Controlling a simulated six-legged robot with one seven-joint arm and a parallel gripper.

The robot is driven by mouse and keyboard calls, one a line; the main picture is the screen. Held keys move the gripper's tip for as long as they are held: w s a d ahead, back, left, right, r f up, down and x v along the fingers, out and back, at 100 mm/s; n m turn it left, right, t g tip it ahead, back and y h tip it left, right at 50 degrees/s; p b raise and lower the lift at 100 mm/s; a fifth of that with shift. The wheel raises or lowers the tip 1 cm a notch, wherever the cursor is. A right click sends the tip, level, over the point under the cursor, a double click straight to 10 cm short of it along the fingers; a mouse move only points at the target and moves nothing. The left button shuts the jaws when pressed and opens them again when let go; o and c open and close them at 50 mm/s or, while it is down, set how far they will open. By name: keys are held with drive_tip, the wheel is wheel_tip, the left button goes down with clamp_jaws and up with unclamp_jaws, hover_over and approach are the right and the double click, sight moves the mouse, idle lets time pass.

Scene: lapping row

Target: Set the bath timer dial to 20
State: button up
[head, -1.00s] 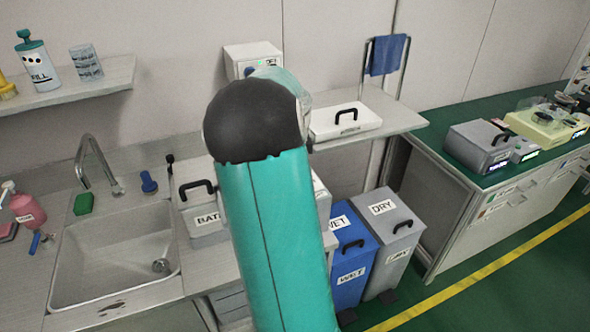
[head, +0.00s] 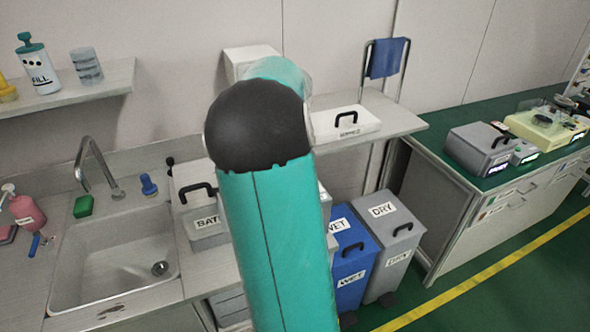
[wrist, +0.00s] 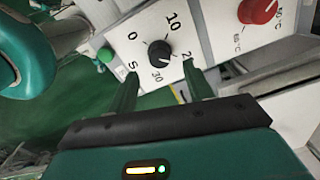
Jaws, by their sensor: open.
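In the wrist view the timer dial (wrist: 158,53) is a small black knob on a white panel. Which mark the knob points at is too small to tell. My gripper (wrist: 160,72) is open, its two green fingers apart and pointing toward the dial, one on each side below it. The knob is not gripped; whether the fingers touch the panel cannot be told. In the head view my arm hides the dial and my gripper.
A red temperature knob (wrist: 257,10) is to the right of the dial, and a green button (wrist: 105,55) to its left. A white box (head: 243,60) is partly behind my arm.

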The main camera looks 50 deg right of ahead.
wheel_tip(320, 180, up, 9)
drive_tip(key=shift+a+f, duration=0.1)
idle(0.7)
